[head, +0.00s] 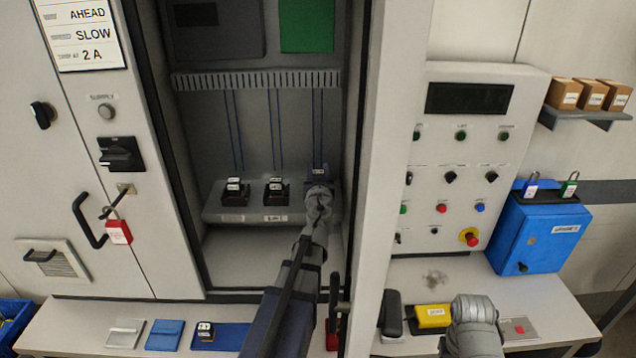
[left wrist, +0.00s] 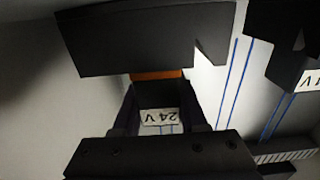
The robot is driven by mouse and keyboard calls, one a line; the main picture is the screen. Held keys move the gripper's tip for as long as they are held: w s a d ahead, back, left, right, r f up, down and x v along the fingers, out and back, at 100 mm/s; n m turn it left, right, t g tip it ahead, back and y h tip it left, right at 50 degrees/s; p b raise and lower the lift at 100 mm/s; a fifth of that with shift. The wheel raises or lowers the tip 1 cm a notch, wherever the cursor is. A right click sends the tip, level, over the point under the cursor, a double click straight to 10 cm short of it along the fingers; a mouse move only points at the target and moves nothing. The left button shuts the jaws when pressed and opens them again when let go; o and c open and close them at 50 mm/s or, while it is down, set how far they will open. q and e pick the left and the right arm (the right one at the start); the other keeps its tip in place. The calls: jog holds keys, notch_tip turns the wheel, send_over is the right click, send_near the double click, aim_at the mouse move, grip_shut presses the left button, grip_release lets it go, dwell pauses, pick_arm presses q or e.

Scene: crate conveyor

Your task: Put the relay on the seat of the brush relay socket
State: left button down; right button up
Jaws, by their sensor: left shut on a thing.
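My left gripper (head: 319,188) reaches into the open cabinet at the right end of its shelf. It is shut on a dark relay with a white label (head: 318,171). In the left wrist view the relay (left wrist: 160,95) sits between the two fingers, its label reading 24 V upside down. A dark block (left wrist: 140,40) with an orange strip (left wrist: 155,75) lies just beyond the relay; I cannot tell whether they touch. The right-hand socket is mostly hidden by my gripper. Two other black units, left (head: 235,192) and middle (head: 276,191), stand on the shelf. My right gripper's fingers do not show clearly.
A slotted duct (head: 255,80) with blue wires runs above the shelf. The cabinet's right edge (head: 358,130) is close to my left arm. The front bench holds another relay (head: 205,330) on a blue mat, a yellow box (head: 432,316) and a red padlock (head: 118,232) hangs left.

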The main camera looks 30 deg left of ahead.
pick_arm(q)
notch_tip(320, 180, down, 2)
jog(key=shift+f+b, duration=0.15)
jog(key=shift+b, duration=0.55)
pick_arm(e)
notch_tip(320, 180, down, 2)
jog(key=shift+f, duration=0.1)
pick_arm(q)
jog(key=c, duration=0.9)
grip_release()
jog(key=shift+f, duration=0.1)
jog(key=o, duration=0.5)
jog(key=shift+c, duration=0.2)
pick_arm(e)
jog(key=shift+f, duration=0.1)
